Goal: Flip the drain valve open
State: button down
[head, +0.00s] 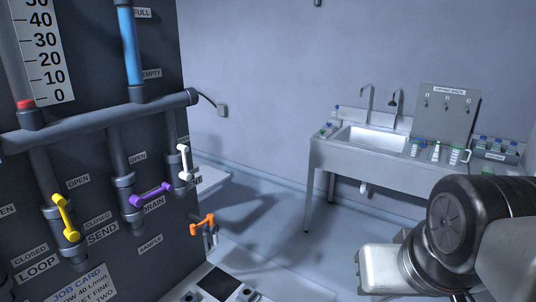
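A purple lever handle (151,195) sits on a grey vertical pipe of the dark panel at left in the head view. My arm is at the lower right, far from the panel. No gripper fingers can be made out.
Other levers are yellow (66,216), white (184,162) and orange (203,224). A grey horizontal pipe (105,117) runs above them. A sink bench (390,159) with bottles and a drying rack (447,112) stands at back right. Open floor (290,235) lies between panel and bench.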

aim_at(136, 200)
jog(key=u, duration=1.4)
